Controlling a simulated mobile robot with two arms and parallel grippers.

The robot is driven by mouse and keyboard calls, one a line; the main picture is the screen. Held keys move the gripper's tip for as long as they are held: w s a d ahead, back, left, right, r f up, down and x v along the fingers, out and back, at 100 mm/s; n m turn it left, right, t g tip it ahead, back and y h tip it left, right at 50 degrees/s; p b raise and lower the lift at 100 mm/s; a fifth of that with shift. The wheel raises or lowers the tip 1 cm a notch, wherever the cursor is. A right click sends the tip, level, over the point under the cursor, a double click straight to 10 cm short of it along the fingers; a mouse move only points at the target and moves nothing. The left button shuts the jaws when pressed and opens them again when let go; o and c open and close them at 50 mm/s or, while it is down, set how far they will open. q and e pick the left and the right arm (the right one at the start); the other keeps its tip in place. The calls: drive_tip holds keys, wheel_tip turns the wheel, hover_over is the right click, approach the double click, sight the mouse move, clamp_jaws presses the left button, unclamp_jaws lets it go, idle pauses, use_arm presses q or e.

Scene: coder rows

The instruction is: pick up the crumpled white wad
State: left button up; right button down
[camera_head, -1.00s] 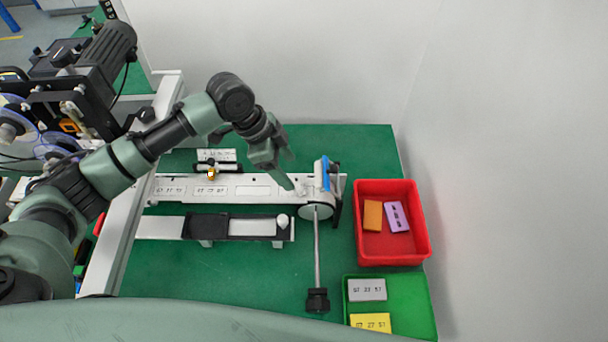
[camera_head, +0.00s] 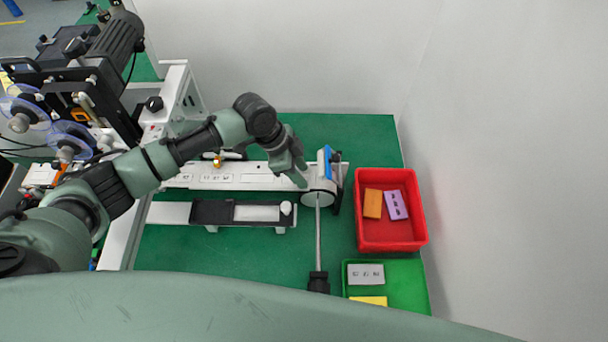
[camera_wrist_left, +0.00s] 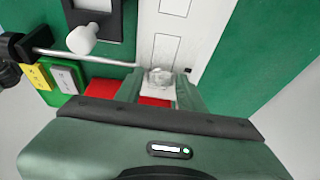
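The crumpled white wad (camera_wrist_left: 160,77) shows in the left wrist view, on the white strip of the line, between the tips of my left gripper's fingers (camera_wrist_left: 160,88). The fingers are apart, with a small gap to the wad on each side; I see no clear grip on it. In the head view my left gripper (camera_head: 299,178) points down at the right end of the white conveyor (camera_head: 250,177), beside the white roller (camera_head: 318,196). The wad is too small or hidden by the gripper to make out there. My right gripper is not in view.
A red bin (camera_head: 390,241) with an orange and a purple block stands to the right. A green tray (camera_head: 408,290) with grey and yellow blocks is in front of it. A metal rod (camera_head: 318,240) with a black end runs forward from the roller. A blue part (camera_head: 324,165) stands close to the gripper.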

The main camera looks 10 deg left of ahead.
use_arm(q)
drive_tip(key=shift+r, duration=0.15)
wheel_tip(320, 180, up, 20)
drive_tip(key=b, duration=0.4)
drive_tip(key=shift+f, duration=0.25)
idle(0.9)
